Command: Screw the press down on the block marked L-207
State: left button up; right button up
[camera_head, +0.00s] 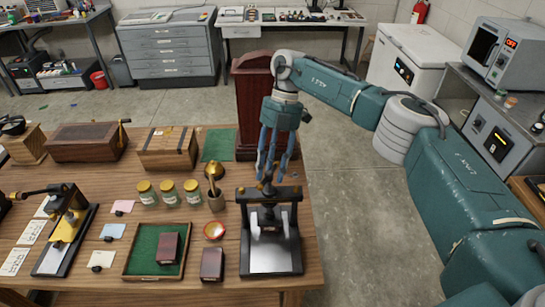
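The black press (290,232) stands near the table's front right edge, with a light base plate, two posts and a crossbar. Its central screw top shows just under my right gripper (271,175). My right gripper points down with its blue fingers apart, above the press; I cannot tell whether they touch the screw. A dark block (268,221) seems to sit under the screw, partly hidden. One dark red block (167,248) lies in the green-lined tray (127,272), and another (212,264) stands beside it. I cannot read any block's marking. My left gripper is not in view.
A second press-like device (66,230) is at the left.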

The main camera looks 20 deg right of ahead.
jog(key=v, duration=1.1)
jog(key=shift+r, duration=0.35)
